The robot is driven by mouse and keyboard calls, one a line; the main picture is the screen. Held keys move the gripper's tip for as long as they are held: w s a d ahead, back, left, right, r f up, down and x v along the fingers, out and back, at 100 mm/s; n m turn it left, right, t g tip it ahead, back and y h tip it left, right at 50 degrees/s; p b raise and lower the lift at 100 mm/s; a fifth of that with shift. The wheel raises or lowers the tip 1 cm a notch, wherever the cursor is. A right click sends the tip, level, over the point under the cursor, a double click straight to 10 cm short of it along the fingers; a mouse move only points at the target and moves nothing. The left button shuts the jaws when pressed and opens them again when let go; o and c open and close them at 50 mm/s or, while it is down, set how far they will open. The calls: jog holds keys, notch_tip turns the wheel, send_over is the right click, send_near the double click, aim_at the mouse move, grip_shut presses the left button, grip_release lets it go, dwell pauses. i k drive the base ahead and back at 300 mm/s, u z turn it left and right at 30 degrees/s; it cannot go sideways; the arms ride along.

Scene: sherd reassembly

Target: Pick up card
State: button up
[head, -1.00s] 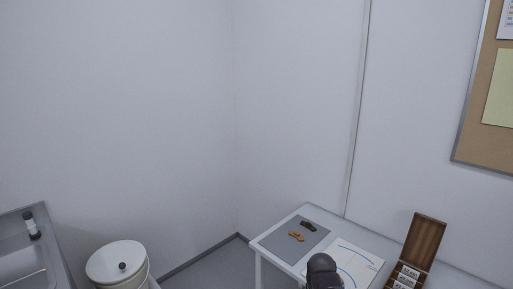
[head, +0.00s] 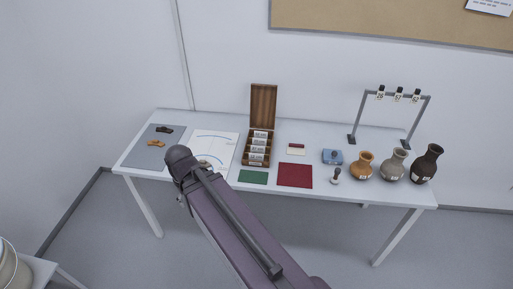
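A wooden box (head: 246,158) with its lid raised stands at the middle of the table, with several small white cards (head: 257,158) in its compartments. A small white card-like piece with a dark red strip (head: 296,149) lies to the right of the box. Small labelled tags (head: 399,94) hang on a grey stand at the back right. I cannot tell which of these is the task's card. My arm reaches in from the bottom toward the table's left half. My gripper does not show in the head view, so its fingers and contents are hidden.
The table (head: 335,192) also holds a grey mat with two sherds (head: 157,143), a drawn white sheet (head: 222,143), a green mat (head: 253,177), a red mat (head: 295,175), a blue item (head: 332,156), a stamp-like item (head: 336,176) and three vases (head: 394,164).

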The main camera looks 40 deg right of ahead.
aim_at(252, 156)
jog(key=u, duration=0.4)
jog(key=k, duration=0.15)
jog(key=z, duration=1.35)
